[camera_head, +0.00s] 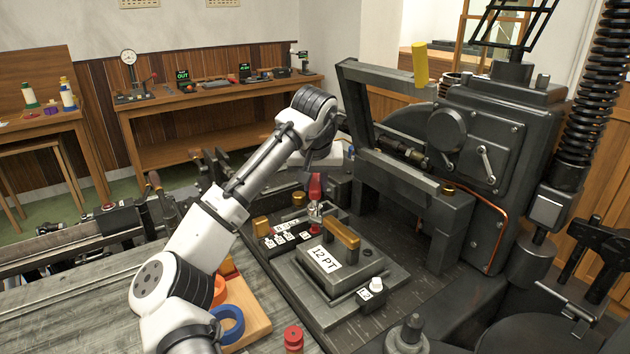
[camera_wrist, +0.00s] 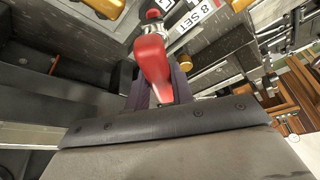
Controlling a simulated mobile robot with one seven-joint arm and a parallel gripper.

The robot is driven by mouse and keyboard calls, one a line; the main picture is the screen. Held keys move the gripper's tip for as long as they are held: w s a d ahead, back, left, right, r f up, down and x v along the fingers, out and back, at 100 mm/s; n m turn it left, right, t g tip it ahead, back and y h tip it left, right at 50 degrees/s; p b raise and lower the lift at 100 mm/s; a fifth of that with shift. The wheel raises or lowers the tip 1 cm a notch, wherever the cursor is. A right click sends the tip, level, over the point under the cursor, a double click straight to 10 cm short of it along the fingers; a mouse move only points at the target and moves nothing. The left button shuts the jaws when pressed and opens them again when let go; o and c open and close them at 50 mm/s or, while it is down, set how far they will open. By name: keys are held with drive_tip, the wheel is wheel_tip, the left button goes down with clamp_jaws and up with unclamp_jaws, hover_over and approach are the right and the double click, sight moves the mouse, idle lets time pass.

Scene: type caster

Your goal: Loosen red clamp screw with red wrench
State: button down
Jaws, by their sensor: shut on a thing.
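The red wrench has a red handle (camera_wrist: 151,60), which sits between the fingers of my gripper (camera_wrist: 160,88) in the wrist view. My gripper is shut on this handle. In the head view the red handle (camera_head: 315,187) points down below my wrist, over the mould area of the black machine. At the wrench's far end a metal head meets a small red part (camera_wrist: 153,14), which looks like the red clamp screw. I cannot tell whether the wrench is seated on it.
A block labelled 12 PT (camera_head: 325,258) with a brass bar lies just in front, with a white-labelled knob (camera_head: 372,288) beside it. The black machine (camera_head: 480,150) rises close on the right. A wooden tray (camera_head: 245,310) with coloured rings is at the lower left.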

drive_tip(key=shift+f+b, duration=0.75)
drive_tip(key=shift+f, duration=0.65)
drive_tip(key=m+p, duration=0.1)
drive_tip(key=m+h+p, duration=0.1)
drive_tip(key=m+p, duration=0.1)
drive_tip(key=shift+r, duration=0.3)
drive_tip(key=m+h+p, duration=0.1)
drive_tip(key=m+p, duration=0.1)
drive_tip(key=m, duration=0.1)
drive_tip(key=shift+r+p, duration=0.1)
drive_tip(key=shift+p, duration=0.2)
drive_tip(key=m+g+h+p, duration=0.1)
drive_tip(key=m+p, duration=0.1)
drive_tip(key=m, duration=0.1)
drive_tip(key=shift+a, duration=0.1)
drive_tip(key=shift+f+m+g+h, duration=0.3)
drive_tip(key=shift+f+m, duration=0.1)
drive_tip(key=shift+m, duration=0.3)
